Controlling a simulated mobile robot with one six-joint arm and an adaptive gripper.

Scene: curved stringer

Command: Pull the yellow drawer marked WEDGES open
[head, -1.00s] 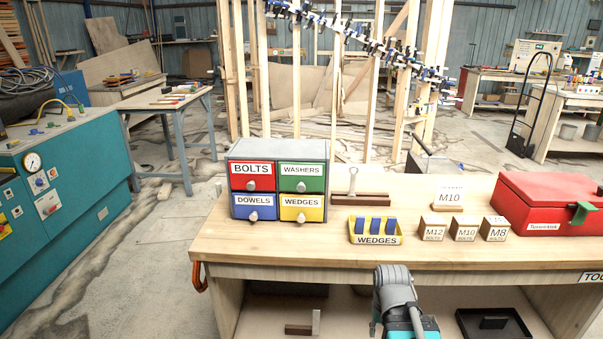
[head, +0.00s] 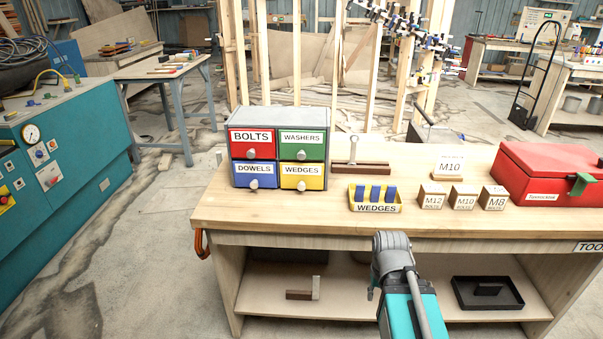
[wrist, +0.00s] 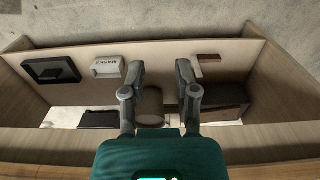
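The yellow drawer marked WEDGES (head: 302,176) is at the lower right of a grey four-drawer cabinet (head: 280,115) on the workbench. It looks shut, flush with the other drawers, with a round pale knob (head: 301,185) low on its front. My arm is in front of the bench, to the right of and below the cabinet in the head view, and its gripper is not made out there. In the wrist view my gripper (wrist: 160,78) is open, its two fingers apart with nothing held between them. It faces the bench's lower shelf, and the drawer is not in that view.
A yellow WEDGES tray (head: 376,208) with blue wedges stands right of the cabinet. Labelled M12, M10 and M8 blocks (head: 464,197) and a red toolbox (head: 545,175) stand further right. The benchtop before the drawers (head: 270,207) is clear. The lower shelf (wrist: 235,60) holds several items.

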